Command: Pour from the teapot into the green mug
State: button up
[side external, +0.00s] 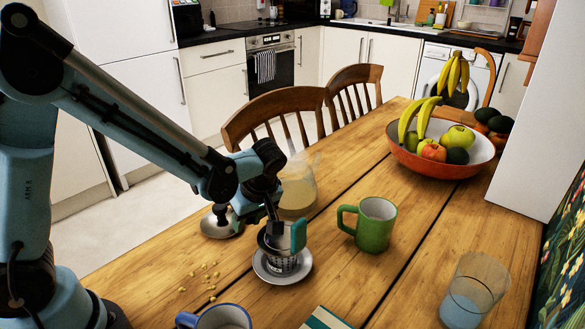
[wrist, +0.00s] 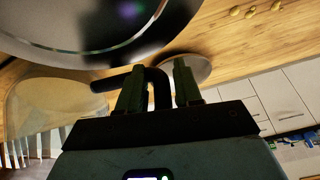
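A shiny metal pot, which looks like the teapot (side external: 281,263), stands on a silver saucer (side external: 268,277) in the side view. In the wrist view a large metal body (wrist: 110,25) fills the top, and a bent black handle (wrist: 160,88) comes from it. My gripper (side external: 284,236) is low over the pot. In the wrist view my gripper (wrist: 158,80) has its fingers apart on either side of the handle, with a slight gap at the right finger. The green mug (side external: 376,226) stands upright to the right, apart from the gripper.
A glass jug (side external: 299,187) stands just behind my gripper, and a silver dish-like object (side external: 220,224) lies to its left. Yellow bits (side external: 211,279) are scattered nearby. A blue-rimmed mug (side external: 224,318), a glass (side external: 474,290) and a fruit bowl (side external: 440,165) also stand on the table.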

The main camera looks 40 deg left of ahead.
grip_shut()
jog(key=shift+r, duration=0.1)
